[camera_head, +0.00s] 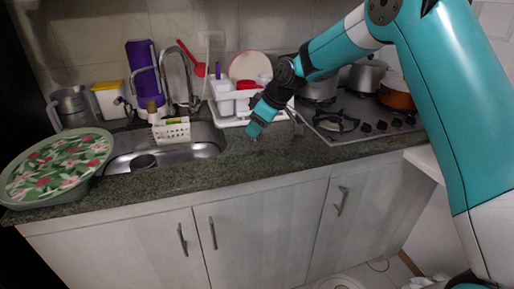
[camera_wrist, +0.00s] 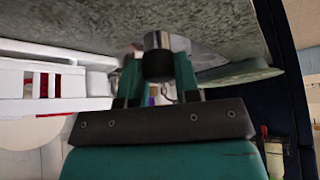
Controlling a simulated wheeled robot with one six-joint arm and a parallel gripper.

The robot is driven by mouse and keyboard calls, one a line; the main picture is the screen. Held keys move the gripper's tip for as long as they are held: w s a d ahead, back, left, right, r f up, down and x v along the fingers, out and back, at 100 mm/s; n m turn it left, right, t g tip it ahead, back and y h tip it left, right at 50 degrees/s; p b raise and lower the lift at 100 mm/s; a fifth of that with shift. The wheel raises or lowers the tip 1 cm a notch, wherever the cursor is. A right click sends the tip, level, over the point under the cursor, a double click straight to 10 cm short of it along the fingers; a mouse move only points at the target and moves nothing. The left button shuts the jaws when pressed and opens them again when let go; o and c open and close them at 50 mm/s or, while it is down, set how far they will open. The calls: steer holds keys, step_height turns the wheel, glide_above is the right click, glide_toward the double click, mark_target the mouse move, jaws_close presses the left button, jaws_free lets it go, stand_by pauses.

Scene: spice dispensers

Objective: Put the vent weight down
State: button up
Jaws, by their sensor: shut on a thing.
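My gripper (camera_head: 254,135) points down over the dark speckled counter, between the sink and the stove. In the wrist view my gripper (camera_wrist: 158,75) has its two teal fingers shut on the vent weight (camera_wrist: 157,42), a small metal cylinder with a shiny band and a darker part. The vent weight sits at the fingertips, close to the counter surface (camera_wrist: 225,22). I cannot tell whether it touches the counter. In the head view only a tiny bit may show below the fingertips.
A white dish rack (camera_head: 226,104) stands just behind my gripper. The sink (camera_head: 200,141) is to the left and the stove (camera_head: 375,122) to the right. The counter's front edge is close. A flowered green tray (camera_head: 55,165) lies at the far left. Bare counter (camera_head: 290,150) lies around the gripper.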

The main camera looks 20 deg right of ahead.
steer(key=shift+f, duration=3.6)
steer(key=o, duration=0.9)
steer(key=shift+f, duration=0.1)
steer(key=shift+p, duration=0.35)
steer(key=a+b+v, duration=0.1)
steer(key=v, duration=1.1)
steer(key=s+a+r+m+g, duration=0.1)
steer(key=s+a+r, duration=0.25)
steer(key=s, duration=0.55)
steer(key=s+a+r+m+g, duration=0.15)
steer(key=s+a, duration=0.25)
steer(key=s, duration=0.6)
steer(key=shift+m+g+h, duration=0.3)
steer(key=shift+m+g, duration=0.25)
steer(key=s, duration=1.1)
steer(key=s+a+f, duration=0.1)
steer(key=s, duration=0.4)
steer(key=shift+s, duration=0.35)
